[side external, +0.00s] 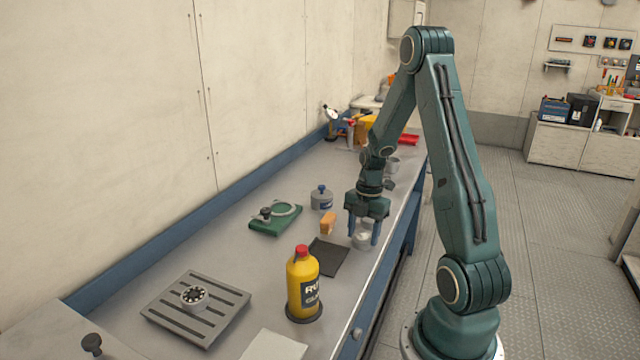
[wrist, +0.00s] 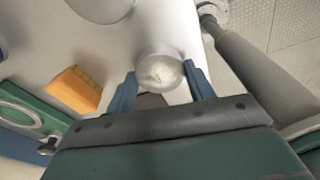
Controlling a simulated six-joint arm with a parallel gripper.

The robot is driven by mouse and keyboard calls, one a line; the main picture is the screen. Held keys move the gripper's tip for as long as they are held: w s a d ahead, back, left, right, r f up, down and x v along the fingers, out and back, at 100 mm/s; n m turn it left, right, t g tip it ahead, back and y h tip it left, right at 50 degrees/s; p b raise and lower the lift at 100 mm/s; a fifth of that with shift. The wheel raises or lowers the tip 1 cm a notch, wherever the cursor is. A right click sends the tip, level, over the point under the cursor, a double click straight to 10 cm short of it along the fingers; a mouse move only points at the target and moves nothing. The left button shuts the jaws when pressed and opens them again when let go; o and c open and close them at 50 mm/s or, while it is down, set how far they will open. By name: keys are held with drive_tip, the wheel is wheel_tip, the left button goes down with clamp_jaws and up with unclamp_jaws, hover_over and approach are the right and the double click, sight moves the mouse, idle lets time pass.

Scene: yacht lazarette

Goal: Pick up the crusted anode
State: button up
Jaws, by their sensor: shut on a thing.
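The crusted anode (side external: 362,241) is a pale, round, whitish-grey piece near the front edge of the bench. In the wrist view the anode (wrist: 159,74) shows a rough white top and sits between the two blue fingers. My gripper (side external: 363,231) points down and is shut on it, one finger on each side. The fingers also show in the wrist view (wrist: 161,78). I cannot tell whether the anode's underside touches the bench.
An orange block (side external: 328,223) and a dark mat (side external: 328,257) lie close by, left of my gripper. A yellow bottle (side external: 303,285), slotted tray (side external: 168,309), green fixture (side external: 275,226) and blue-lidded pot (side external: 322,199) stand around. A grey cup (side external: 392,165) is behind.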

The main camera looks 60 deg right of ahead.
sight(362, 236)
drive_tip(key=shift+r, duration=0.15)
wheel_tip(362, 236, up, 20)
idle(0.8)
drive_tip(key=shift+w, duration=0.1)
idle(0.5)
